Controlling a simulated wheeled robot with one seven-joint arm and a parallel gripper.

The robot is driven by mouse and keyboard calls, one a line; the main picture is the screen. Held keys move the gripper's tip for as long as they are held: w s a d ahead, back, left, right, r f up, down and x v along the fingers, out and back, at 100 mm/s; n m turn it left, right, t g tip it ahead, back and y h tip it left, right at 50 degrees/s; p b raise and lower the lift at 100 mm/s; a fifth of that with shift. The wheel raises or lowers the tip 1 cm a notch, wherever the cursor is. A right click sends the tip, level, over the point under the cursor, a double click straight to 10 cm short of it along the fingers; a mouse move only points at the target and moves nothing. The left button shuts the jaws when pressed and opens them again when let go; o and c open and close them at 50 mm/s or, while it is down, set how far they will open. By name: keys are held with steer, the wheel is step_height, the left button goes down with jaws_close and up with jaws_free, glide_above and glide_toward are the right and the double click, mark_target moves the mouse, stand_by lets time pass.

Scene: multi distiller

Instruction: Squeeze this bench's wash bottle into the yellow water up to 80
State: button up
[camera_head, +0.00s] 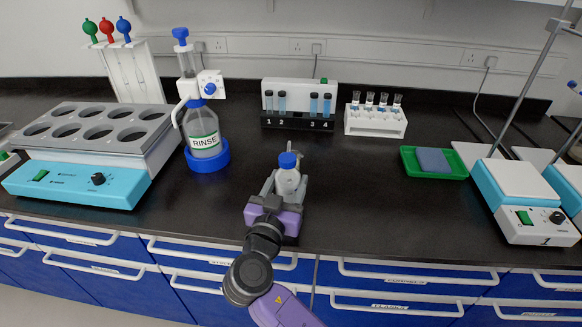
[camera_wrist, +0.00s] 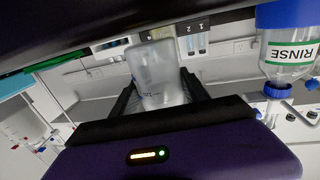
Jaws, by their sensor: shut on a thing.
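The wash bottle (camera_head: 288,181) is a small, whitish translucent bottle with a blue cap. It stands roughly upright between the fingers of my gripper (camera_head: 287,184), which is shut on it over the front middle of the bench. The bottle also shows in the wrist view (camera_wrist: 155,75), between the dark fingers, with small marks on its side. I cannot tell whether its base touches the bench. I see no yellow water in either view.
A RINSE bottle (camera_head: 202,132) with a blue pump stands left of my gripper, beside a heating block (camera_head: 70,186). Behind are a numbered tube rack (camera_head: 298,122) and a white vial rack (camera_head: 376,122). A green tray (camera_head: 440,174) and a stirrer (camera_head: 520,200) are right. Bench between is clear.

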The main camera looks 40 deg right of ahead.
mark_target(285, 167)
steer(key=shift+r, duration=0.15)
steer(key=shift+r+p, duration=1.65)
steer(key=shift+r, duration=1.25)
